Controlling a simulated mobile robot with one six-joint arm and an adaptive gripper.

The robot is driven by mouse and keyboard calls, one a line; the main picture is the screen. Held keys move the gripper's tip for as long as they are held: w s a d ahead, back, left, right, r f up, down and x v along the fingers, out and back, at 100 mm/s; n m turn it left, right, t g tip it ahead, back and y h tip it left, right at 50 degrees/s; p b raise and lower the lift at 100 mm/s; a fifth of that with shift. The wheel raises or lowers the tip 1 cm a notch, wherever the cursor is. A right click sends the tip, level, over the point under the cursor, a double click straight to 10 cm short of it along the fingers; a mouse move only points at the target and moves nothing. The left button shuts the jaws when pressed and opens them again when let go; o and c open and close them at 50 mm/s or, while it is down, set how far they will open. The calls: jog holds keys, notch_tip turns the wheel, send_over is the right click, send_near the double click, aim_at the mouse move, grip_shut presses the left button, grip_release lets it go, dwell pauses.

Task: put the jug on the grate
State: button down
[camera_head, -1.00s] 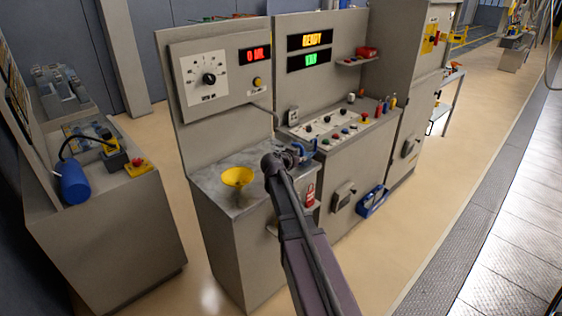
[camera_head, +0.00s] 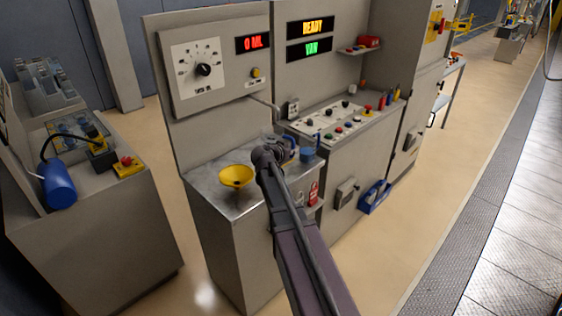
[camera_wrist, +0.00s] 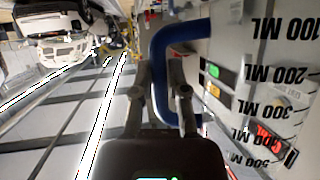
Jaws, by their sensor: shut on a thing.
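The jug (camera_wrist: 250,85) is clear with black ML marks and a blue handle (camera_wrist: 157,50). In the wrist view its marks read upside down. My gripper (camera_wrist: 160,92) is shut on the blue handle, with a finger on each side. In the head view my arm covers most of the jug; a bit of blue (camera_head: 291,142) shows just beyond the arm's end, in the air near the right edge of the metal worktop (camera_head: 215,178). I cannot make out the grate; it may be hidden behind my arm.
A yellow funnel (camera_head: 236,177) sits on the worktop, left of my arm. A thin spout (camera_head: 264,103) sticks out from the dial panel above. A control desk (camera_head: 340,123) with knobs stands to the right. A blue carrier (camera_head: 374,196) hangs low on its front.

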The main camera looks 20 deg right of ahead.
jog(key=shift+w+d+f+b, duration=0.1)
jog(key=shift+w+f+b, duration=0.05)
jog(key=shift+f+b, duration=0.4)
jog(key=shift+w+f+b, duration=0.15)
jog(key=shift+f+b, duration=0.25)
jog(key=shift+f, duration=0.25)
notch_tip(320, 180, down, 4)
jog(key=b, duration=0.4)
jog(key=shift+w+d+f, duration=0.1)
jog(key=w+d, duration=0.3)
jog(key=w, duration=0.3)
jog(key=w+d+f+b, duration=0.1)
jog(key=w+d, duration=0.3)
jog(key=w, duration=0.3)
jog(key=shift+f, duration=0.2)
jog(key=shift+d, duration=0.1)
jog(key=shift+w+d+f+b, duration=0.15)
jog(key=shift+w+f+b, duration=0.1)
jog(key=shift+f+b, duration=0.3)
jog(key=shift+w+d+f+b, duration=0.15)
jog(key=shift+w+f+b, duration=0.2)
jog(key=shift+b, duration=0.3)
jog(key=shift+s+f+b, duration=0.1)
jog(key=shift+f+b, duration=0.8)
jog(key=shift+f, duration=0.1)
